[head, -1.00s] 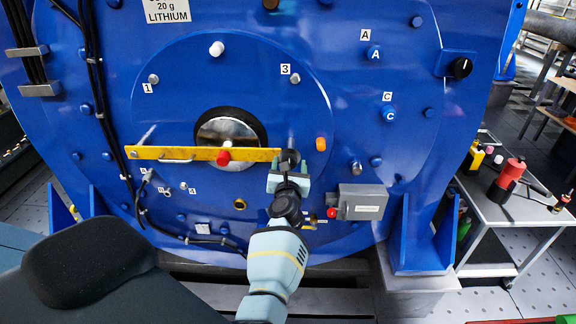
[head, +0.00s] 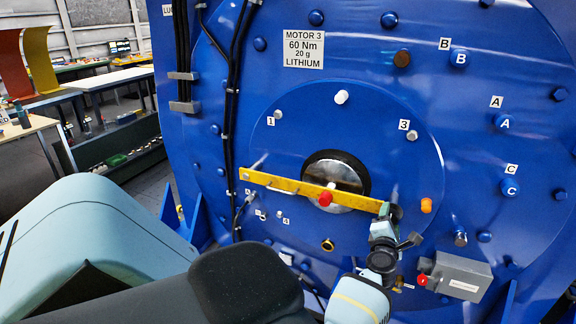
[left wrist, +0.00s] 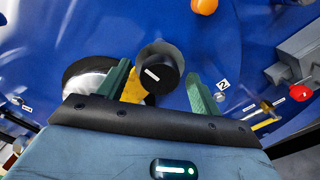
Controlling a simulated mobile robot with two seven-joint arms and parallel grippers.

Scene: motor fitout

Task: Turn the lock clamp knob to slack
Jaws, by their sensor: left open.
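A black round knob with a white mark (left wrist: 158,72) stands at the right end of a yellow bar (head: 285,183) across the blue motor's shaft opening. I take it for the lock clamp knob. In the head view the knob (head: 396,213) is partly hidden by my left gripper (head: 383,225). In the left wrist view my left gripper (left wrist: 161,92) is open, with one green finger on each side of the knob. I see gaps beside the knob; contact is not visible. The bar's end (left wrist: 133,90) shows behind the left finger. My right gripper is not in view.
An orange knob (head: 426,205) and a grey box (head: 462,276) with a red button (head: 422,280) are right of the gripper. Black cables (head: 233,100) run down the motor's left. Workbenches (head: 100,82) stand at far left.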

